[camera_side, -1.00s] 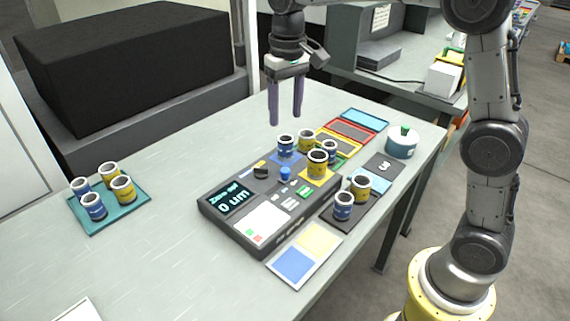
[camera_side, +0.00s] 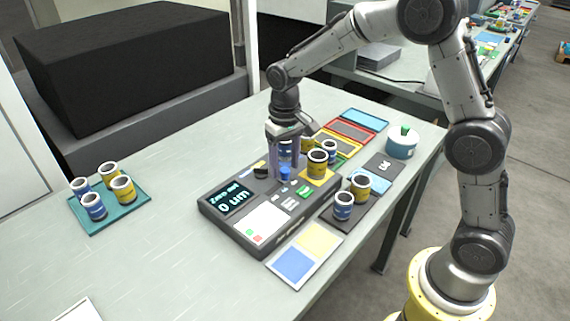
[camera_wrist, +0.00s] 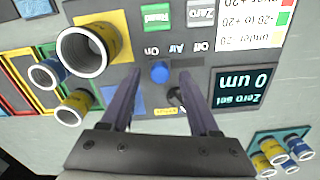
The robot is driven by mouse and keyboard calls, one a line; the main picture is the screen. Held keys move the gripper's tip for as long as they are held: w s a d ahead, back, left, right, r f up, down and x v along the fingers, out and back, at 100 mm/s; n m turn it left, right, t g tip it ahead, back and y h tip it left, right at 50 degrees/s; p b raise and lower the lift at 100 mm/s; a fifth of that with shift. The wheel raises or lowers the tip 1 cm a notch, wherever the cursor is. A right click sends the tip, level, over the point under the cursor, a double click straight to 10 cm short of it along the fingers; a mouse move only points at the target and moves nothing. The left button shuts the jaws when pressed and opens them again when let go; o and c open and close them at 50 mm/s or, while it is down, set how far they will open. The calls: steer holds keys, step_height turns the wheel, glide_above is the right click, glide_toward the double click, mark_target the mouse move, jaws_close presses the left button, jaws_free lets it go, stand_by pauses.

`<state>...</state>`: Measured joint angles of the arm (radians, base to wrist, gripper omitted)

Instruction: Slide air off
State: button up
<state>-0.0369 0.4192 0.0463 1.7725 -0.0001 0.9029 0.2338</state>
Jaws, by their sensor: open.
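The grey gauge unit (camera_side: 230,215) lies on the table with a lit display (camera_side: 231,196) reading "Zero set" and "0 um". Its blue slider knob (camera_wrist: 160,72) stands beside the upside-down words "On", "Air" and "Off", nearer "On"; it also shows in the side view (camera_side: 285,174). My gripper (camera_wrist: 160,82) is open and points down over the unit, one finger on each side of the knob, with visible gaps. I cannot tell whether its tips touch the panel. A black knob (camera_wrist: 174,96) sits close by, between the fingers in the wrist view.
Yellow (camera_side: 317,163) and blue cups stand on coloured pads right behind the knob, close to the fingers. A black tray with two cups (camera_side: 343,206) is at the right. A teal tray (camera_side: 118,218) with several cups is at the left. The table between is clear.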

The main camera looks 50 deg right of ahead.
steer(key=shift+f, duration=0.35)
jaws_close()
steer(key=shift+r, duration=0.1)
stand_by(1.1)
